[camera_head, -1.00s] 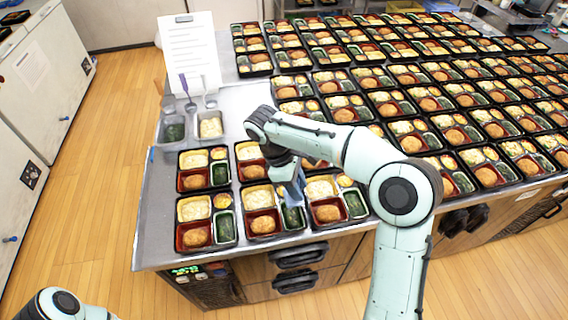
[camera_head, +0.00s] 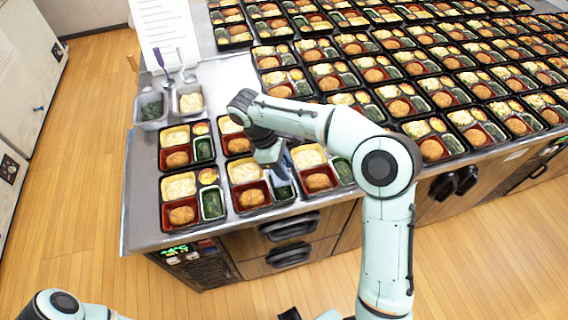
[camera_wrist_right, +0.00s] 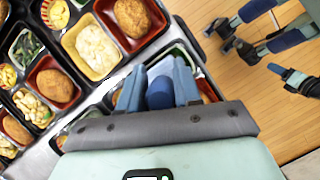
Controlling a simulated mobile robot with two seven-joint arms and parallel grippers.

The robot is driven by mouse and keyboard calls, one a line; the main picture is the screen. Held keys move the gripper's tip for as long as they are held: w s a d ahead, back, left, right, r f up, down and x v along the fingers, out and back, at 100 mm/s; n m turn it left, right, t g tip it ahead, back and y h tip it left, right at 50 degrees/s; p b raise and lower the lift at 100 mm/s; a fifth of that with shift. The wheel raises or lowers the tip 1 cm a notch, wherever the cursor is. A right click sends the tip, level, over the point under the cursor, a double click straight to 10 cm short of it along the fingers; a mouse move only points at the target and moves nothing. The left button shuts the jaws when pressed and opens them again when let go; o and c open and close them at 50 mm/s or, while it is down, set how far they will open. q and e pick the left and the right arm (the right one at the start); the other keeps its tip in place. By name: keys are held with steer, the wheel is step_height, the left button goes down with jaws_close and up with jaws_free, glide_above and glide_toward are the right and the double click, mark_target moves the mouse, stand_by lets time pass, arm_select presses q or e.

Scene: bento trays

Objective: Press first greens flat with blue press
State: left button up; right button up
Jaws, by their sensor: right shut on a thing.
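My right gripper (camera_head: 277,158) is shut on the blue press (camera_wrist_right: 160,93), which shows between its fingers in the right wrist view. It hangs over the middle front tray (camera_head: 254,211), close to the greens (camera_head: 283,192) in that tray's green cup. The gripper and press partly hide this cup, and I cannot tell whether the press touches the greens. Uncovered greens sit in the front left tray (camera_head: 212,204), in the tray behind it (camera_head: 204,149) and in the front right tray (camera_head: 344,171). My left gripper is out of view; only part of my left arm shows.
Steel pans with greens (camera_head: 151,108) and pale food (camera_head: 188,101) stand at the counter's left, with utensils by them. A white sheet (camera_head: 164,32) stands behind. Many filled trays cover the counter to the right. The counter's left edge (camera_head: 140,205) is bare.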

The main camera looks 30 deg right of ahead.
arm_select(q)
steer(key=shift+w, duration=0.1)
arm_select(e)
steer(key=shift+w, duration=0.1)
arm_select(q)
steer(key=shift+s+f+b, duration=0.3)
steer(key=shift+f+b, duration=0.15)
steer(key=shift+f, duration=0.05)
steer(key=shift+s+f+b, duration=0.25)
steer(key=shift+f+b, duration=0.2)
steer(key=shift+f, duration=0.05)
arm_select(e)
steer(key=shift+f, duration=2.45)
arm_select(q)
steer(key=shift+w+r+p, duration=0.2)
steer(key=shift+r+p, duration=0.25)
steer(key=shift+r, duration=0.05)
arm_select(e)
steer(key=shift+f, duration=0.55)
jaws_close()
stand_by(1.8)
